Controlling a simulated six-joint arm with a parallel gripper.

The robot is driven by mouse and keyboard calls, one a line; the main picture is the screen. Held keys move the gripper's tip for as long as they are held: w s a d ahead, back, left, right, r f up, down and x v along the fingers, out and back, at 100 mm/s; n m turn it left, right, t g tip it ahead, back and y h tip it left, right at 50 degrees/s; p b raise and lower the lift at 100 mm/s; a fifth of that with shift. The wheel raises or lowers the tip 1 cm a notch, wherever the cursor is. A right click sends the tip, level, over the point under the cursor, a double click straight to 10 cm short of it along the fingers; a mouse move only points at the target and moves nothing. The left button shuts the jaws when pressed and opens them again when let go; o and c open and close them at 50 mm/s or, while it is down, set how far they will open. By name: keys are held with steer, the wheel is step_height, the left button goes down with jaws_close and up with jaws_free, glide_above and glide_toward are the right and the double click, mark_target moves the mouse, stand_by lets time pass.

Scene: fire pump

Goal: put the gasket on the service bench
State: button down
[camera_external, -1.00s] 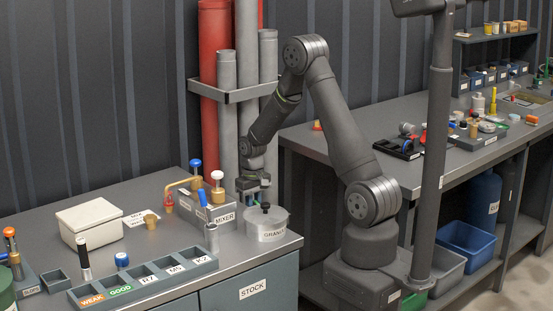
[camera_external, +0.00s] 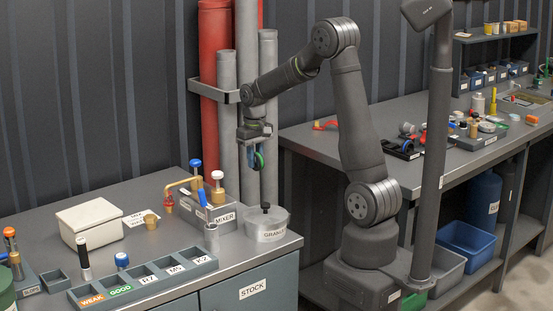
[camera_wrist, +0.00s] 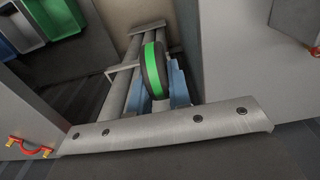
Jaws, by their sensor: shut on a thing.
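My gripper (camera_external: 257,165) is shut on a dark round ring with a bright green band, which I take to be the gasket (camera_external: 260,158). It hangs in the air above the back right of the left bench, in front of the grey pipes. In the wrist view the gasket (camera_wrist: 153,68) stands edge-on between the pale blue fingers of my gripper (camera_wrist: 160,82). The left bench (camera_external: 150,245) has a STOCK front. The right bench (camera_external: 310,145) stands behind my arm. No label shows which one is the service bench.
Below my gripper stand the round GRANULES pot (camera_external: 268,230) and the MIXER block (camera_external: 222,217) with upright knobs. A white box (camera_external: 90,220) and a labelled tray (camera_external: 145,278) are further left. Grey and red pipes (camera_external: 214,60) stand at the wall. The right bench's near left end is mostly clear.

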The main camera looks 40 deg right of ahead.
step_height(320, 180, up, 14)
steer(key=a, duration=3)
step_height(320, 180, down, 11)
steer(key=a+f, duration=0.2)
steer(key=a, duration=0.1)
steer(key=s+a+f, duration=0.1)
steer(key=a+f, duration=0.1)
steer(key=a, duration=0.2)
steer(key=s+a+f, duration=0.1)
steer(key=a+f, duration=0.1)
steer(key=a, duration=0.2)
steer(key=shift+s+a+f, duration=0.15)
steer(key=shift+a+f, duration=0.05)
steer(key=shift+f, duration=0.2)
steer(key=shift+s+a+f, duration=0.1)
steer(key=shift+a+f, duration=0.25)
steer(key=shift+f, duration=1.85)
